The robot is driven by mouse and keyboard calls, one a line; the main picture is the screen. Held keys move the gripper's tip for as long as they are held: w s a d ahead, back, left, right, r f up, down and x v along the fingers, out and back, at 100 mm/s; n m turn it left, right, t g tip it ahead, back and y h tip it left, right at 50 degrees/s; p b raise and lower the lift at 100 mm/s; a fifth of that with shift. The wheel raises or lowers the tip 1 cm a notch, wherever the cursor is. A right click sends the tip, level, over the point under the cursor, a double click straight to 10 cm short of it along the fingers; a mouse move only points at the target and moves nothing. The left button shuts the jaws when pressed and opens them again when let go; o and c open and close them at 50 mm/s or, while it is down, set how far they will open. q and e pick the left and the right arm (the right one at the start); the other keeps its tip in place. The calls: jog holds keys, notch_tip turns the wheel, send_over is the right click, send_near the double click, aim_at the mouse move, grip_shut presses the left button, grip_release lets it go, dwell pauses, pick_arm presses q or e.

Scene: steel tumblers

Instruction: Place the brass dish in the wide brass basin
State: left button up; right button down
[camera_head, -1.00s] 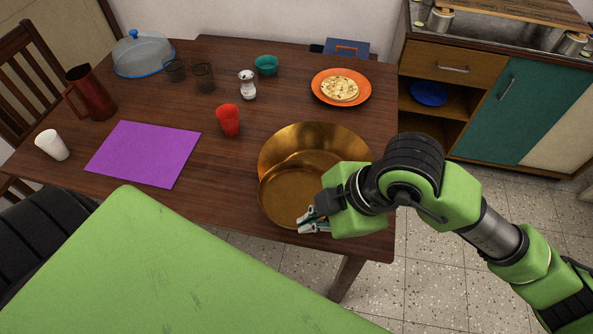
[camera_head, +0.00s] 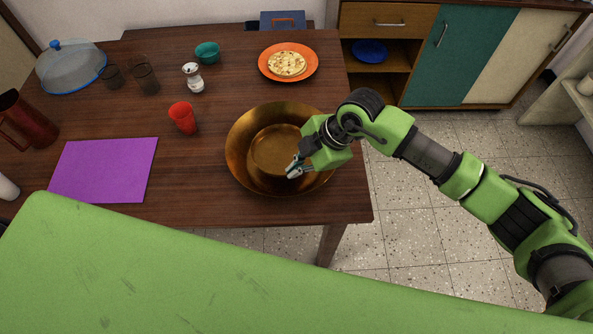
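The wide brass basin (camera_head: 238,158) stands near the right front corner of the wooden table. The brass dish (camera_head: 275,150) shows inside the basin's rim, smaller and round. Whether it rests on the basin's floor or hangs just above it, I cannot tell. My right gripper (camera_head: 293,170) is over the basin, with its fingertips at the dish's lower right rim. The gripper's body hides part of the basin's right side. Whether the fingers are shut on the rim or open beside it is too small to tell. My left gripper is out of view.
A purple mat (camera_head: 104,170) lies at the left. A red pitcher (camera_head: 28,122), glasses, a shaker and a teal bowl (camera_head: 207,52) are farther off.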

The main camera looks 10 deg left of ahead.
aim_at(290, 181)
jog(key=shift+w+d+f, duration=0.1)
jog(key=shift+w+f, duration=0.35)
jog(key=shift+f, duration=0.05)
notch_tip(290, 181, down, 2)
jog(key=shift+f+p, duration=0.15)
jog(key=shift+p, duration=0.35)
jog(key=shift+f, duration=0.35)
jog(key=shift+f, duration=0.15)
jog(key=c, duration=2.3)
grip_release()
jog(key=b+v, duration=0.1)
jog(key=v, duration=1.1)
jog(key=shift+b, duration=0.4)
